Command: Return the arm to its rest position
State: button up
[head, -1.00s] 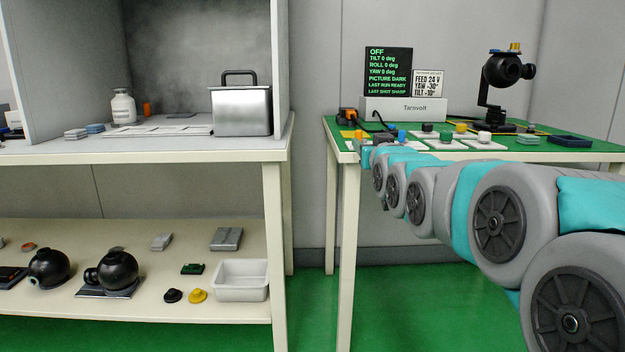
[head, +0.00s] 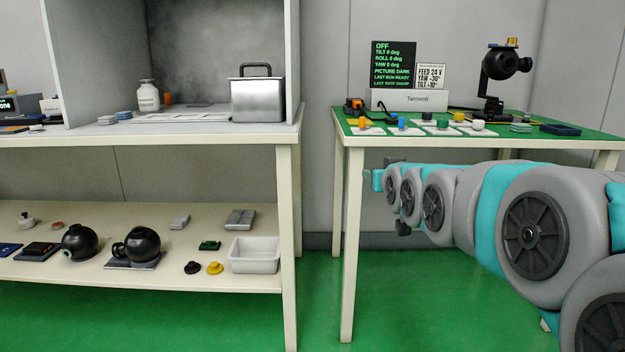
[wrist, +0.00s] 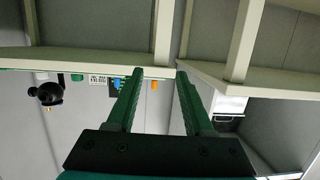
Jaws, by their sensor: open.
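My arm (head: 465,205) reaches in from the right in the head view, in front of the green-topped table (head: 350,130). Its far end is at the table's left part, below the tabletop edge. My gripper (wrist: 160,75) shows in the wrist view with its two green fingers apart and nothing between them. In the head view the fingers cannot be made out clearly. The wrist picture is upside down, with the table edge (wrist: 90,62) just beyond the fingertips.
A Tarnvolt box (head: 408,101) with a status screen (head: 397,63), colored knobs and a black gimbal camera (head: 497,72) stand on the green table. A shelf unit (head: 150,138) with a metal pot (head: 257,100) is to the left. Green floor between them is clear.

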jog(key=s+f+g, duration=0.6)
jog(key=s+f, duration=0.6)
jog(key=s, duration=0.4)
jog(key=s+f+g, duration=0.7)
jog(key=s+f, duration=0.6)
jog(key=s, duration=0.3)
jog(key=s+f+g, duration=0.3)
jog(key=s+g, duration=0.1)
jog(key=s, duration=1.1)
notch_tip(320, 180, up, 13)
jog(key=p, duration=1.2)
jog(key=shift+w+d+m+h+p, duration=0.3)
jog(key=shift+w+d+h, duration=0.05)
jog(key=shift+w+h, duration=0.05)
jog(key=shift+f, duration=0.1)
